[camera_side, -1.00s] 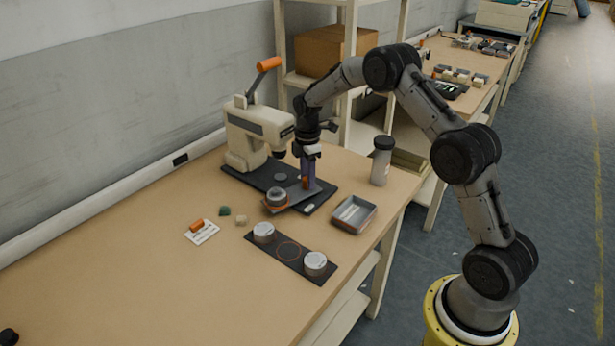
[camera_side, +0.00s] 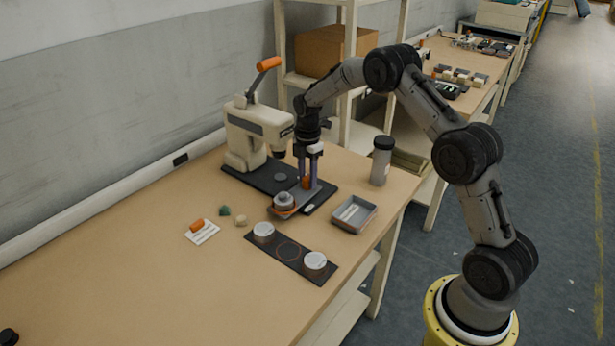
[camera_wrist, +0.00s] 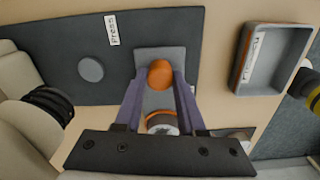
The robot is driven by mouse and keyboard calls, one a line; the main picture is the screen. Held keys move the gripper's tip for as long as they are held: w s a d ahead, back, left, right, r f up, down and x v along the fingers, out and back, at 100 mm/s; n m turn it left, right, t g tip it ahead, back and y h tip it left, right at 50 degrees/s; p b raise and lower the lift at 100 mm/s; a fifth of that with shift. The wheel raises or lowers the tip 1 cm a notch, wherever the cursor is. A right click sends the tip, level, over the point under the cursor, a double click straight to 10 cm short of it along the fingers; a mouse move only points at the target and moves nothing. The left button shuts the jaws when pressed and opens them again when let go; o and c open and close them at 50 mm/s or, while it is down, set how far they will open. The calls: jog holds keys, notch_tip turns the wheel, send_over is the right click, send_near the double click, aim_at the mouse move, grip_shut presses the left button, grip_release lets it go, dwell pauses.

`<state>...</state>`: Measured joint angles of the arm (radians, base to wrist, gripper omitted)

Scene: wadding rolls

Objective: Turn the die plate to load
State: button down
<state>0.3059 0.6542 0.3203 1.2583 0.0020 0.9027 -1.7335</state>
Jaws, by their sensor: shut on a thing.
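The die plate (camera_side: 322,189) is a grey swinging plate on the dark press base (camera_side: 258,178). It carries an upright orange knob (camera_side: 306,182) and a round grey die with an orange ring (camera_side: 284,201). In the wrist view the knob (camera_wrist: 160,74) stands between the fingers, and the die (camera_wrist: 162,122) sits on the plate's near part. My gripper (camera_side: 306,186) points down and is shut on the knob. A white "Press" label (camera_wrist: 112,30) lies on the base. Another white label (camera_side: 309,208), too small to read, lies at the base's front edge, close to the die.
The cream press (camera_side: 256,130) with an orange lever stands behind left. A dark mat (camera_side: 289,267) with two silver-topped rolls lies in front. A card and small pieces lie left.

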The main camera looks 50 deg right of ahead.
dwell(0.3)
jog(key=c, duration=0.5)
grip_release()
notch_tip(320, 180, up, 14)
